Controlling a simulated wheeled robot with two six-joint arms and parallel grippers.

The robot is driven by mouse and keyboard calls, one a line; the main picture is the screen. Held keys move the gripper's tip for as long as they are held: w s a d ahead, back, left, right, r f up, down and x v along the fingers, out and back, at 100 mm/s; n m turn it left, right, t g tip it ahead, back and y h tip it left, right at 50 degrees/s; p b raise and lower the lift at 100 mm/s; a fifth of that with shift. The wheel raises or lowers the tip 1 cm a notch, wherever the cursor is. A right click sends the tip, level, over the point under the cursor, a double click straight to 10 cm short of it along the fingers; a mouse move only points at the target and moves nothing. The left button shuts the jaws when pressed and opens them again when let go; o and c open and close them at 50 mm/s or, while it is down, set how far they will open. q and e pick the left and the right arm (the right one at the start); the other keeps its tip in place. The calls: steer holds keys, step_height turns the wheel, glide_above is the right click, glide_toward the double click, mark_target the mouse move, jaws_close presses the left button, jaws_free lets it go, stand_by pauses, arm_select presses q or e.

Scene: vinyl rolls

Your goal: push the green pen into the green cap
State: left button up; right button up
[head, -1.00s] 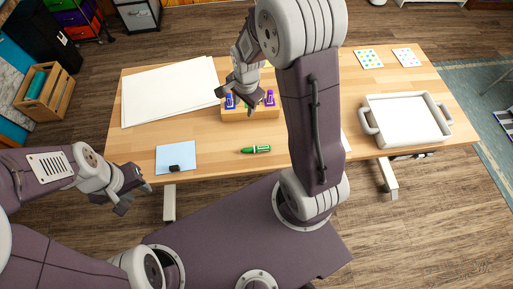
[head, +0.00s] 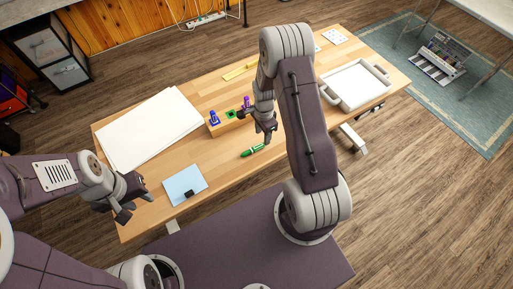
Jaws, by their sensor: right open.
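The green pen (head: 252,150) lies on its side on the wooden table, near its front edge. The green cap (head: 231,114) sits in a wooden block (head: 228,122), between a blue marker (head: 214,118) and a purple one (head: 247,101). My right gripper (head: 257,137) is open, pointing down just above and behind the pen, with nothing seen between its fingers. My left gripper (head: 132,207) looks open and empty, by the table's front left edge, far from the pen. My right arm hides part of the table right of the block.
A light blue sheet with a small black object (head: 185,183) lies at the front left. Large white sheets (head: 150,128) cover the back left. A white tray (head: 355,85) with handles stands at the right. A yellow strip (head: 240,71) lies at the back.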

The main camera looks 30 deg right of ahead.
mark_target(261, 144)
steer(key=shift+a+f, duration=0.2)
steer(key=shift+f, duration=0.3)
steer(key=shift+a+f, duration=0.15)
steer(key=shift+f, duration=0.35)
steer(key=f, duration=0.2)
steer(key=f+p, duration=0.1)
steer(key=f, duration=0.1)
steer(key=shift+w+d+f, duration=0.1)
steer(key=shift+d+f, duration=0.1)
steer(key=shift+f, duration=0.2)
steer(key=shift+w+f, duration=0.1)
steer(key=shift+f, duration=0.1)
jaws_close()
